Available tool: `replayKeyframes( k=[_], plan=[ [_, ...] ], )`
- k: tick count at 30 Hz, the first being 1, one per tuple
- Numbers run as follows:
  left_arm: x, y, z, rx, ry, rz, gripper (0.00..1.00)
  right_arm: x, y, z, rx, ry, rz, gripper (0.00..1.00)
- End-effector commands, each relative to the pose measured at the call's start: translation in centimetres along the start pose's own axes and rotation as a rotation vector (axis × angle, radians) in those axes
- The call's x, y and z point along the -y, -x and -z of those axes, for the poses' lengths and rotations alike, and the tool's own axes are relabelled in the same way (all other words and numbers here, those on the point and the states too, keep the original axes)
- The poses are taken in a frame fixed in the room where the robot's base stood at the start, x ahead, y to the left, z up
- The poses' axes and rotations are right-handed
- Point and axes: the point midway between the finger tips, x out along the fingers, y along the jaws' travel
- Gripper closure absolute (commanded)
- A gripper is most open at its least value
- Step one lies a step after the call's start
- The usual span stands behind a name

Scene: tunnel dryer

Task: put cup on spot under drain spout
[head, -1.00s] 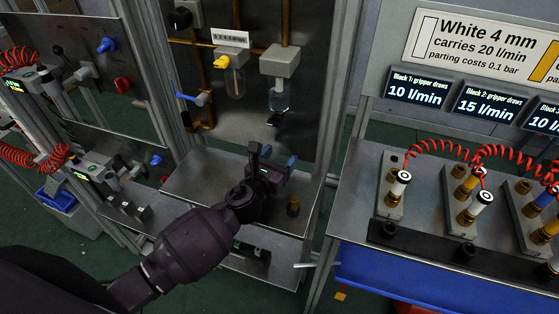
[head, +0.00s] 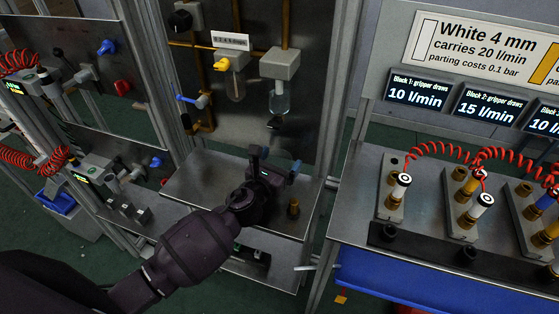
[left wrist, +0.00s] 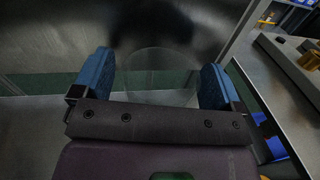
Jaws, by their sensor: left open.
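My left gripper (head: 275,160) is over the steel shelf (head: 200,178) of the middle station, below the dark drain spout (head: 274,124) under the clear bowl (head: 279,98). Its fingers are open. In the left wrist view, a clear, see-through cup (left wrist: 160,72) shows faintly between the two blue finger pads of the left gripper (left wrist: 155,80), with gaps at its sides. Its lower part is hidden by the gripper body. I cannot make out the cup in the head view. The spot under the spout cannot be made out. My right gripper is not in view.
A metal frame post (head: 335,110) rises right of the shelf. A bench (head: 350,215) with several valve blocks and red coiled hoses is further right. The shelf's left part is clear.

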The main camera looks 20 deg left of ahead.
Motion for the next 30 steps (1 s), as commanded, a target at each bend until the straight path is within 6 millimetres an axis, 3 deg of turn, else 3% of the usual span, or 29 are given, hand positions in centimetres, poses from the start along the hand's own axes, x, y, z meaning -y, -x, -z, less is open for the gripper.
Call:
replayKeyframes(
  k=[5,18,24,30],
  plan=[
    [-0.1,2.2,0.0,-0.002,0.000,-0.001,0.08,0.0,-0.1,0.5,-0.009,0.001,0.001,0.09],
    [0.0,10.1,0.0,-0.001,0.001,0.000,0.08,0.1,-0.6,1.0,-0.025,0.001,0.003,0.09],
    [0.0,11.7,-0.1,0.000,0.000,0.000,0.08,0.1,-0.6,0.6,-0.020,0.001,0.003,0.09],
    [0.0,12.0,-0.2,0.002,0.000,0.000,0.08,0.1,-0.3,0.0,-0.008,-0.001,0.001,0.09]
  ],
)
